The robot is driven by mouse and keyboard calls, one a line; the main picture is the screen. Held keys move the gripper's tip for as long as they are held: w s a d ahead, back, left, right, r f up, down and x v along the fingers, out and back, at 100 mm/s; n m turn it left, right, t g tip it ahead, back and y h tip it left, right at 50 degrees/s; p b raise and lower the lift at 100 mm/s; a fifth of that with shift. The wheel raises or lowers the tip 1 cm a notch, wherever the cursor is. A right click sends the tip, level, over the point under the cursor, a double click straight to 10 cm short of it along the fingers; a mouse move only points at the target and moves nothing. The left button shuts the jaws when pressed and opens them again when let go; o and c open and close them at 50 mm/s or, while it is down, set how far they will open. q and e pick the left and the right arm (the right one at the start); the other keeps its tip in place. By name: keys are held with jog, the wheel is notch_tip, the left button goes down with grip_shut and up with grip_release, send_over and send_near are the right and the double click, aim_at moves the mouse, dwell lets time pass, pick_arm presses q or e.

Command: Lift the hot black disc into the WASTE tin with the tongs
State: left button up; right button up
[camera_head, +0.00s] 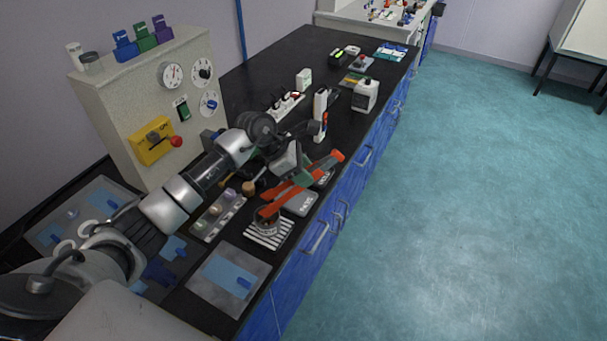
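My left gripper (298,174) reaches over the bench at the orange tongs (325,163) and appears shut around their middle, though its fingertips are partly hidden. The tongs slant down to the left, their tips at a small dark round object (267,221) on a white striped rack (269,236). I cannot tell whether that round object is the black disc, or whether the tips grip it. A grey labelled tin or tray (301,204) lies right of the rack, with another (323,178) behind it, partly covered by the tongs. Their lettering is too small to read. My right gripper is not in view.
The beige machine (140,100) with dials and a red-knobbed lever stands left of the arm. A grey mat with a blue patch (228,280) lies at the front, beside a tray of small samples (217,215).

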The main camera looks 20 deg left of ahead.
pick_arm(q)
notch_tip(320, 180, up, 8)
jog(key=p, duration=0.3)
